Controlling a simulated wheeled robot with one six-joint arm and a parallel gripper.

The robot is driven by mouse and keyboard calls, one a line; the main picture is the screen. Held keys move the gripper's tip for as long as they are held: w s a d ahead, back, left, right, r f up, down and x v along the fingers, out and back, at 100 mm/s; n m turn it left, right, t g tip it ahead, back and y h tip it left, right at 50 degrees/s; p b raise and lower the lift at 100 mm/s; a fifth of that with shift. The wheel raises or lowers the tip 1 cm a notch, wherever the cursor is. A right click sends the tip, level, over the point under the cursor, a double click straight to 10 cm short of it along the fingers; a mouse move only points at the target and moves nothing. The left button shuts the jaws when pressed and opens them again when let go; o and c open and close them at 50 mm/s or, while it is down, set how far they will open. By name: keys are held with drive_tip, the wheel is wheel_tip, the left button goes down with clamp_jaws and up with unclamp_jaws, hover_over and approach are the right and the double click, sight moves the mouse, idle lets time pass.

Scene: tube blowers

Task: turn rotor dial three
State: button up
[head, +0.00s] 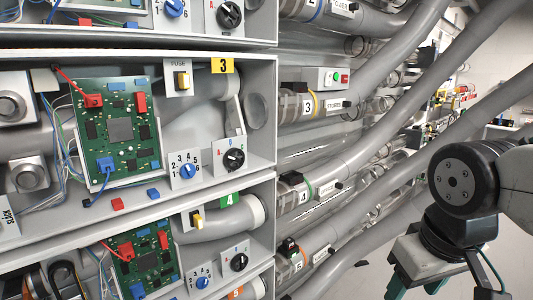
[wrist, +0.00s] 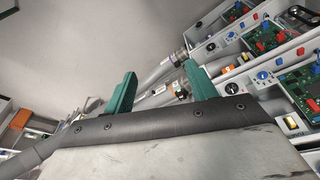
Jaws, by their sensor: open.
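The bay with the yellow "3" label (head: 222,66) is at the middle left in the head view. It has a blue dial (head: 187,171) on a white plate marked with numbers and a black dial (head: 234,159) on a plate marked with letters. No text names either one as the rotor dial. My gripper (wrist: 160,88) is open and empty, its two teal fingers spread wide in the wrist view. In the head view my gripper is at the lower right, well apart from the bay, and partly cut off by the frame edge.
Bay 3 also holds a green circuit board (head: 118,130) and a yellow fuse switch (head: 182,80). Similar bays lie above and below, including one labelled green "4" (head: 229,200). Thick grey tubes (head: 400,90) slant between the bays and my arm.

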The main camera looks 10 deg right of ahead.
drive_tip(key=w+a+n+t, duration=0.2)
drive_tip(key=w+n+t, duration=0.15)
drive_tip(key=w, duration=0.65)
drive_tip(key=n+t+y, duration=0.9)
drive_tip(key=n+y, duration=0.2)
approach(238, 161)
drive_tip(key=x, duration=0.2)
drive_tip(key=shift+n, duration=0.25)
drive_tip(key=x, duration=0.7)
drive_tip(key=shift+w+a, duration=0.1)
drive_tip(key=shift+w, duration=0.05)
drive_tip(key=c, duration=0.7)
